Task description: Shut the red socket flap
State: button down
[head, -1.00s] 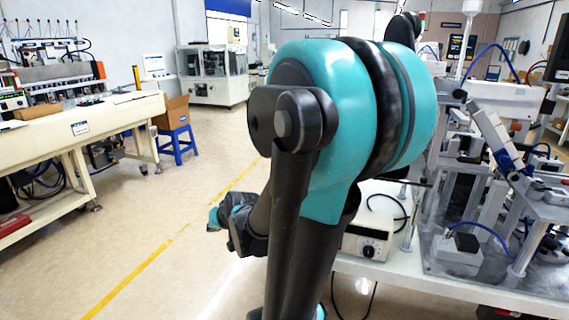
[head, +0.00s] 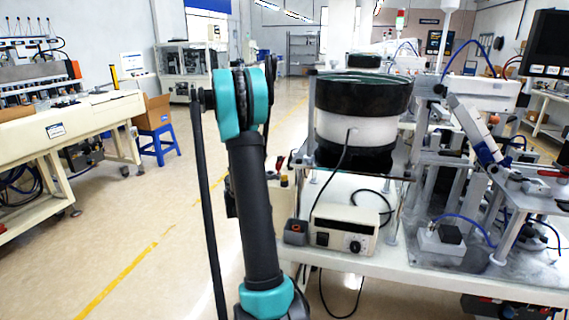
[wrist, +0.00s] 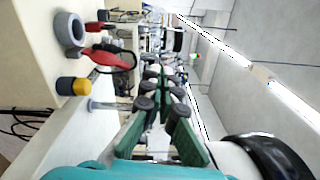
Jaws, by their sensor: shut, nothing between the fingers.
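In the wrist view, which is turned on its side, a small red part (wrist: 108,58) stands beside a grey ring-shaped piece (wrist: 70,29) on the pale table; I cannot tell for certain that it is the socket flap or how far it is open. In the head view a small grey block (head: 296,232) with a reddish top sits left of the control box. My gripper (wrist: 160,90), with green fingers and dark pads, is shut and empty, apart from the red part. In the head view my arm hides it.
A yellow-capped piece (wrist: 74,86) stands near the red part. The control box (head: 343,231) stands below the black-and-white feeder bowl (head: 358,130). Metal fixtures (head: 470,190) crowd the right. The floor (head: 120,225) left of my arm is clear.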

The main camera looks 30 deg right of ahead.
jog(key=s+d+f+m+g+h, duration=0.1)
jog(key=s+d+f+m+g, duration=0.2)
jog(key=d+f+m+g, duration=0.3)
jog(key=shift+n+t, duration=0.4)
jog(key=x, duration=0.6)
jog(key=f+x, duration=0.1)
jog(key=x, duration=0.3)
jog(key=shift+s, duration=0.25)
jog(key=shift+w+a+r, duration=0.35)
jog(key=shift+w+a, duration=0.25)
jog(key=shift+w, duration=0.15)
jog(key=shift+w+a+r, duration=0.3)
jog(key=shift+w+a, duration=0.25)
jog(key=shift+w, duration=0.2)
